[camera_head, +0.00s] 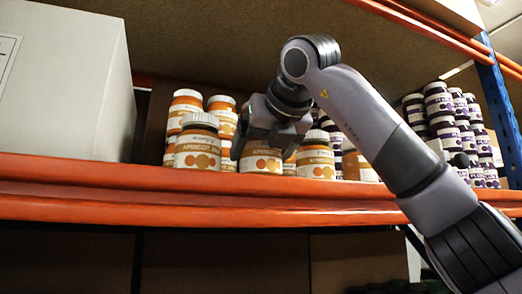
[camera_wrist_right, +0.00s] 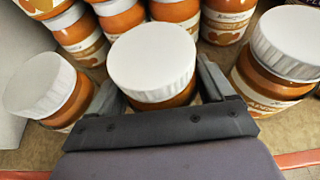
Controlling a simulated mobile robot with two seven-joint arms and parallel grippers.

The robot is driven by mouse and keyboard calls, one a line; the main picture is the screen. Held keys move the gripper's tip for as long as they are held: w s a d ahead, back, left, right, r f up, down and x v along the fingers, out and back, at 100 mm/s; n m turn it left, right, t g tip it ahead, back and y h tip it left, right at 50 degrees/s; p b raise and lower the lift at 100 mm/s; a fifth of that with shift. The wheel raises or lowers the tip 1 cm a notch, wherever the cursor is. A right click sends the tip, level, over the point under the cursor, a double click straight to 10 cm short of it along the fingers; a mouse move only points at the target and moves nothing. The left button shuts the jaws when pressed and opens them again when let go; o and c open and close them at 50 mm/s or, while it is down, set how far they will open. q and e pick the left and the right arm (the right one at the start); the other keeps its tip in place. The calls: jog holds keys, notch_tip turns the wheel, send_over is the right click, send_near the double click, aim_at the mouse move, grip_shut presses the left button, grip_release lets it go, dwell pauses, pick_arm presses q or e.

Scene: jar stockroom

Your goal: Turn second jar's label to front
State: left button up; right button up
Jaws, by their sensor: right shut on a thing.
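The second jar (camera_head: 260,160) is an orange apricot jar in the front row on the shelf. Its label, with orange circles, shows at the front, and its lid is hidden by my gripper in the head view. In the right wrist view the second jar (camera_wrist_right: 153,58) shows its white lid from above. My right gripper (camera_head: 265,138) comes down over this jar and is shut on it, with one finger at each side, as the right wrist view (camera_wrist_right: 162,95) also shows. The jar looks upright. My left gripper is not in view.
Front-row apricot jars stand on the left (camera_head: 197,152) and right (camera_head: 315,160), with more jars behind. Stacked purple plum jars (camera_head: 440,105) stand further right. A large pale box (camera_head: 65,85) is at left. The orange shelf beam (camera_head: 190,195) runs along the front.

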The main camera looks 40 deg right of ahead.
jog(key=shift+d, duration=0.15)
jog(key=shift+f, duration=0.2)
dwell(0.4)
jog(key=o, duration=1.6)
jog(key=shift+f, duration=0.1)
jog(key=b+v, duration=0.1)
jog(key=v, duration=0.6)
jog(key=shift+s, duration=0.15)
jog(key=shift+c, duration=0.3)
